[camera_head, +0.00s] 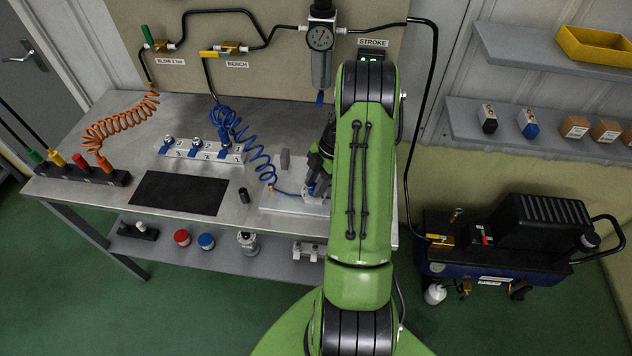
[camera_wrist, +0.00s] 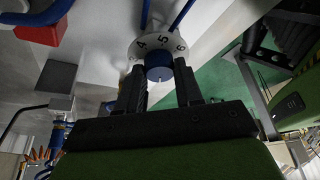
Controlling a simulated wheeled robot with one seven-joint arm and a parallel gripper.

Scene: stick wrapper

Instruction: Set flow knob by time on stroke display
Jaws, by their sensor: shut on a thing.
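In the wrist view, a blue flow knob (camera_wrist: 158,66) with a white pointer mark sits on a round white dial (camera_wrist: 143,46). The figures 4, 5 and 6 show on the dial's far side, with 5 near the middle. My gripper (camera_wrist: 159,80) has a dark finger on each side of the knob and is shut on it. In the head view, the stroke display (camera_head: 370,58) hangs on the back panel under a STROKE label (camera_head: 373,43). My arm hides the knob there.
The steel workbench (camera_head: 110,120) carries a black mat (camera_head: 180,193), a row of blue-handled valves (camera_head: 200,150) and a coiled blue hose (camera_head: 250,148). A compressor (camera_head: 505,250) stands on the floor at right.

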